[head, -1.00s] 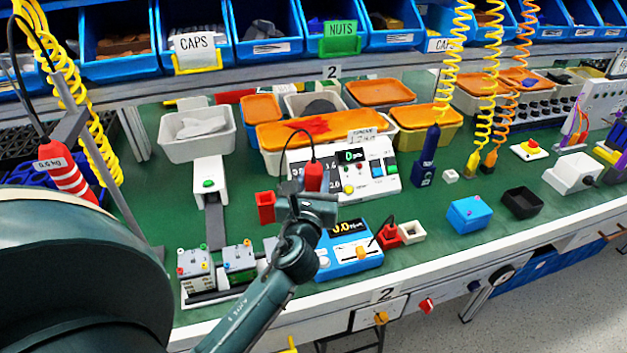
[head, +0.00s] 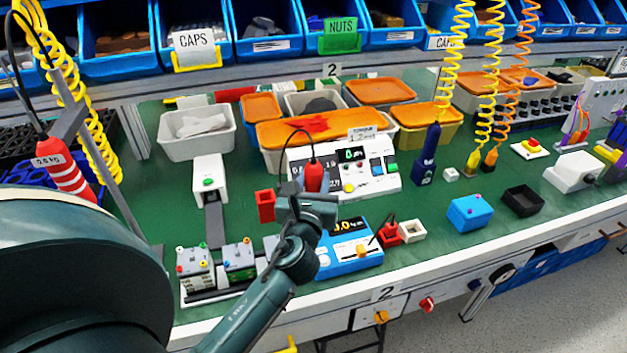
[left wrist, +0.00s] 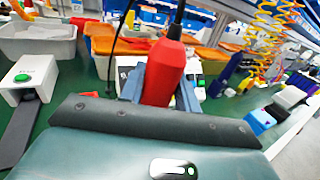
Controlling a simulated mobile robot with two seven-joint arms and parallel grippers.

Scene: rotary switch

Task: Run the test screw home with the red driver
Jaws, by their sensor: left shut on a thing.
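The red driver (head: 314,176) stands roughly upright with its black cable rising from its top. My left gripper (head: 312,192) is shut around its body. In the left wrist view the driver (left wrist: 163,72) sits between the two fingers of that gripper (left wrist: 160,88). The gripper is above the near part of the bench, at the left end of a blue tester (head: 350,262) with a lit display and an orange knob. The driver's lower tip and the test screw are hidden behind my gripper and arm. My right gripper is not in view.
A white console (head: 378,180) with a display stands just behind. A red cup (head: 265,206) and terminal blocks (head: 238,262) are to the left. Another red tool (head: 66,176) hangs at far left.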

